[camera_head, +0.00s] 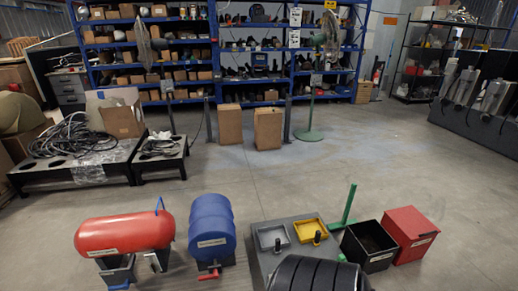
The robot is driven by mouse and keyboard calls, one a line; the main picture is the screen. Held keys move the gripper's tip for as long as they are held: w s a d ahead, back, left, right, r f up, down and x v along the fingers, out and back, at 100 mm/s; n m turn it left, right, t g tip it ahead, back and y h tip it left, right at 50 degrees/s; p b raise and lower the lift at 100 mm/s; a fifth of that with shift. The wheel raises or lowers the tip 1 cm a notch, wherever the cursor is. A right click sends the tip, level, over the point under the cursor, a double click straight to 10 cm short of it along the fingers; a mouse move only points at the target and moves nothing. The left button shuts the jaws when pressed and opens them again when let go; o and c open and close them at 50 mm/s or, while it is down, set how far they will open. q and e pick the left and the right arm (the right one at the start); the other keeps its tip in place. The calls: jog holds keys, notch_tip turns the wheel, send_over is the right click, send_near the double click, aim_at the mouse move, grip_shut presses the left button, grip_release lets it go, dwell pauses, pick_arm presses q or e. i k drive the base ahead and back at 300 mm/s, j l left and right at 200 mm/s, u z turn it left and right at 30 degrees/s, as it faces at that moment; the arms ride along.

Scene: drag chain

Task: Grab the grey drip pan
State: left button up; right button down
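The grey drip pan (264,234) lies on a dark grey stand (259,265) at the lower middle of the head view. It is a shallow square tray, and a small black upright piece (277,246) shows at its front edge. A yellow pan (311,226) of similar shape lies just right of it, with a similar black piece (317,238) at its front. Neither of my grippers is in view.
A black ribbed object (318,275) covers the stand's front. A red tank (125,233) and blue drum (211,228) are left. A black bin (368,245), red box (409,233) and green post (348,205) are right. Open floor (300,180) lies behind.

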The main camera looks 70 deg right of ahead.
aim_at(276, 237)
jog(key=z, duration=2.35)
jog(key=i+l+z, duration=0.1)
jog(key=i, duration=0.4)
jog(key=i+l+z, duration=0.1)
jog(key=i+l, duration=0.2)
jog(key=i, duration=0.25)
jog(key=i+l+z, duration=0.1)
jog(key=i, duration=0.4)
